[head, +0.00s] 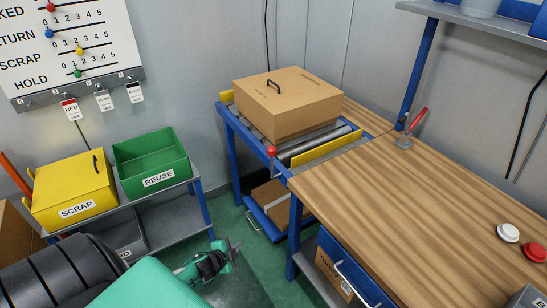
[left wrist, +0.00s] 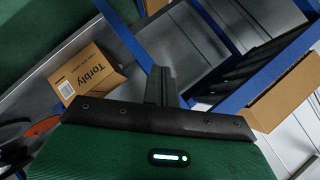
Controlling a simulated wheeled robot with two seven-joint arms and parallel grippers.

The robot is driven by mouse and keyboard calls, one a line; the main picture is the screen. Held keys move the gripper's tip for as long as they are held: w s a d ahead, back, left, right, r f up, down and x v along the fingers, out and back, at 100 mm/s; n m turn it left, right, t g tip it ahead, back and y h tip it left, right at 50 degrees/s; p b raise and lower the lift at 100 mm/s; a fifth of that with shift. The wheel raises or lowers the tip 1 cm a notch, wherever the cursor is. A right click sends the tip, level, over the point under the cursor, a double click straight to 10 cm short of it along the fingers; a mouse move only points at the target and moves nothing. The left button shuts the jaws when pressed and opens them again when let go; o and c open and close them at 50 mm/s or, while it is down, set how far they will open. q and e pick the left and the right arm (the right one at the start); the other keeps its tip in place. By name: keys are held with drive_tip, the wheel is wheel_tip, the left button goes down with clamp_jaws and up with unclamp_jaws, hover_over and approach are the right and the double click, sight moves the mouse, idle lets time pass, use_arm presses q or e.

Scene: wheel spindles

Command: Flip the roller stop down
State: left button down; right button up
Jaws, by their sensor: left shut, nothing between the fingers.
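The roller table (head: 240,141) has a blue frame and grey rollers (head: 312,146). A red ball knob (head: 271,151) sits at its near left corner, and a yellow plate (head: 328,148) stands along its bench-side edge. Which part is the roller stop I cannot tell for sure. A large closed cardboard box (head: 290,105) with a black handle rests on the rollers. My left gripper (head: 236,246) is shut and empty, low over the green floor, below and left of the knob and apart from it. Its closed fingers (left wrist: 160,84) show in the left wrist view. My right gripper is not in view.
The wooden bench (head: 430,190) with a red-handled clamp (head: 413,123) fills the right. Yellow SCRAP (head: 75,190) and green REUSE (head: 150,163) bins stand on a rack at left. A small box (head: 272,196) lies on the table's lower shelf. Green floor between is free.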

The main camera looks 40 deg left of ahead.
use_arm(q)
drive_tip(key=w+d+r+m+t+h, duration=0.1)
drive_tip(key=w+r+m+t+h, duration=0.1)
drive_tip(key=r, duration=0.8)
drive_tip(key=w+d+r+m+t+h, duration=0.1)
drive_tip(key=w+r+m, duration=0.3)
drive_tip(key=r, duration=0.7)
drive_tip(key=w+d+r+m+t+h, duration=0.2)
drive_tip(key=w+r+m, duration=0.2)
drive_tip(key=r, duration=0.7)
drive_tip(key=shift+d+r+t+h+b, duration=0.25)
drive_tip(key=shift+d+t+h+b, duration=0.05)
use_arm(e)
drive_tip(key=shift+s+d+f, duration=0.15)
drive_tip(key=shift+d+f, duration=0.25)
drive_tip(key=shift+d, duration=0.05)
use_arm(q)
drive_tip(key=shift+w, duration=0.15)
